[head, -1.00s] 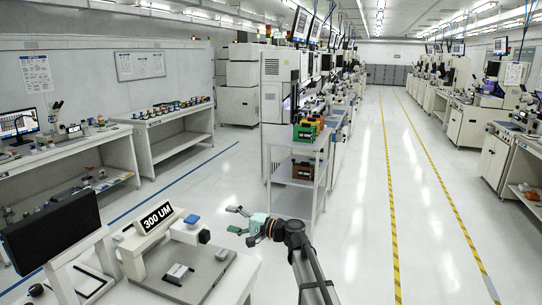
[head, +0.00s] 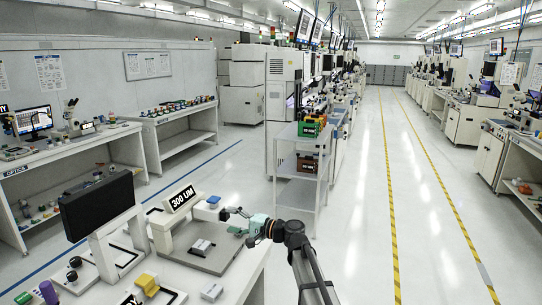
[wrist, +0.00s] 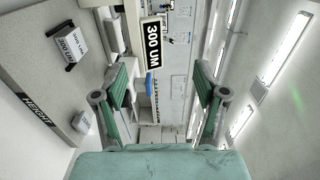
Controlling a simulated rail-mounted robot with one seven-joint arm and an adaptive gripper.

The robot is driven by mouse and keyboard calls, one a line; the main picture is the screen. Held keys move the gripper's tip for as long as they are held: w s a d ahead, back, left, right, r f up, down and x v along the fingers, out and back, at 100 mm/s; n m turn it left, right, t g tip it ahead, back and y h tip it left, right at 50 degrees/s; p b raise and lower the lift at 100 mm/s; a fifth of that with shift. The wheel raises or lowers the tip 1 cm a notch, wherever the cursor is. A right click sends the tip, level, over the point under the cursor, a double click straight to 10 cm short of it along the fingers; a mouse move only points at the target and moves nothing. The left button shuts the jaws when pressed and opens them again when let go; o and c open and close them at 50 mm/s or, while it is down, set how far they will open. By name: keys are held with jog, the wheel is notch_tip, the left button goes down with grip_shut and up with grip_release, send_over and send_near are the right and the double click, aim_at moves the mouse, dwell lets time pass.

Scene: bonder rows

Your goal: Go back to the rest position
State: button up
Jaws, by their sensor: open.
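My gripper (head: 229,222) is at the end of my arm, stretched forward in the lower middle of the head view. It is beside the right edge of the bench that carries the "300 UM" sign (head: 181,198). In the wrist view the two green fingers of my gripper (wrist: 163,92) are spread apart with nothing between them. The sign also shows beyond the fingers in the wrist view (wrist: 152,44). A small grey block (head: 201,247) lies on the grey plate (head: 222,262) of the stand under the sign. It is apart from my gripper.
A black panel (head: 98,205) and a yellow-topped piece (head: 147,285) are on the same bench. A white shelf cart (head: 299,163) with green and brown racks stands beyond my gripper. The aisle floor (head: 355,235) to the right is clear, with yellow-striped lines.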

jog(key=s+d+f+n+g+h, duration=0.1)
jog(key=s+d+f+h, duration=0.3)
jog(key=f, duration=0.5)
jog(key=s+d+f+n+g+h, duration=0.1)
jog(key=s+d+f+h, duration=0.1)
jog(key=s+d+f, duration=0.55)
jog(key=s+d+f+g+h, duration=0.1)
jog(key=s+f+h, duration=0.2)
jog(key=f, duration=0.7)
jog(key=s+d+f+n+g+h, duration=0.1)
jog(key=s+d+f+g+h, duration=0.1)
jog(key=s+d+f+h, duration=0.4)
jog(key=s+d+f+n+g+h, duration=0.1)
jog(key=s+d+f+g+h, duration=0.1)
jog(key=s+d+f, duration=0.7)
jog(key=s+d+f+g+b, duration=0.1)
jog(key=s+f+g+b, duration=0.2)
jog(key=s+f, duration=0.8)
jog(key=s+d+f+g+b, duration=0.1)
jog(key=s+f+g+b, duration=0.2)
jog(key=s+f, duration=0.8)
jog(key=s+b, duration=0.1)
jog(key=s, duration=0.7)
jog(key=shift+d+f+b, duration=0.3)
jog(key=shift+f, duration=0.05)
